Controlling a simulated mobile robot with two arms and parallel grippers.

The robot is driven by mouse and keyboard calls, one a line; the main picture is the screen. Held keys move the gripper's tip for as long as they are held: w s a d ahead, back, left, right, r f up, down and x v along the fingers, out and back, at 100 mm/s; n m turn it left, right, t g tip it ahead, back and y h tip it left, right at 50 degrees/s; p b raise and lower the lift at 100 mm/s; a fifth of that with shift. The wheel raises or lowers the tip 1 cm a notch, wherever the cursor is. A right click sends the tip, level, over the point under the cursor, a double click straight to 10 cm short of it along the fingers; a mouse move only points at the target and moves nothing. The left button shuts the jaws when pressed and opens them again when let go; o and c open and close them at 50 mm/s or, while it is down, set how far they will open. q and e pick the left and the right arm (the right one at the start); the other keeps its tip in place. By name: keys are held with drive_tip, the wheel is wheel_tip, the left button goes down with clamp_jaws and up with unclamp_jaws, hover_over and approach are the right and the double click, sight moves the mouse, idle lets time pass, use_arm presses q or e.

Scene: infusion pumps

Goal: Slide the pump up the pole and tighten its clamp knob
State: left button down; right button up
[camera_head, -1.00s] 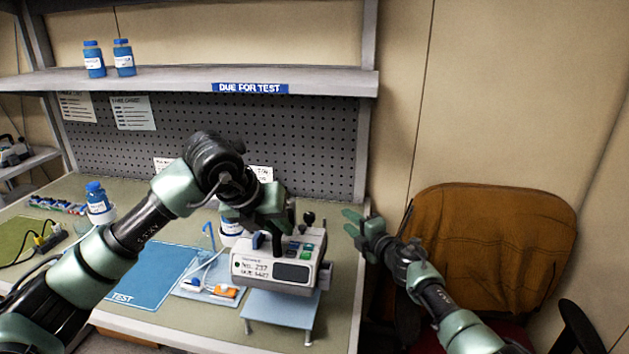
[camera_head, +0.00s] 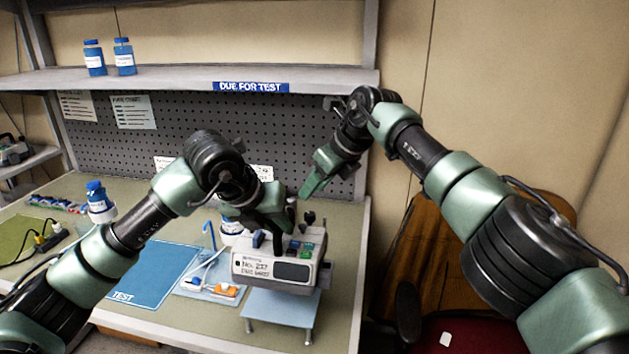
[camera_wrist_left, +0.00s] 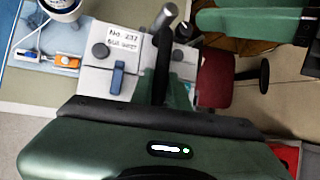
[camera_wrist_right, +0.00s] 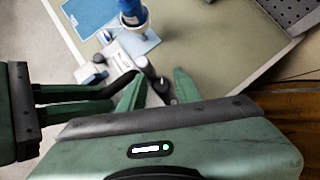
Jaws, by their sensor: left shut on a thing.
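The white pump (camera_head: 270,268), labelled No. 237, sits at a small blue stand on the bench, its display facing front. My left gripper (camera_head: 281,238) is shut on the black upright handle (camera_wrist_left: 161,70) on top of the pump. A dark knob (camera_head: 308,218) shows at the pump's back right; I cannot tell if it is the clamp knob. My right gripper (camera_head: 312,184) hangs above and right of the pump, fingers pointing down. Its fingers stand apart and empty in the right wrist view (camera_wrist_right: 157,92).
The blue stand (camera_head: 280,308) is at the bench's front right. A shelf (camera_head: 180,82) crosses above.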

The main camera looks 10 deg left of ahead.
sight(313, 214)
drive_tip(key=shift+f, duration=3.25)
clamp_jaws()
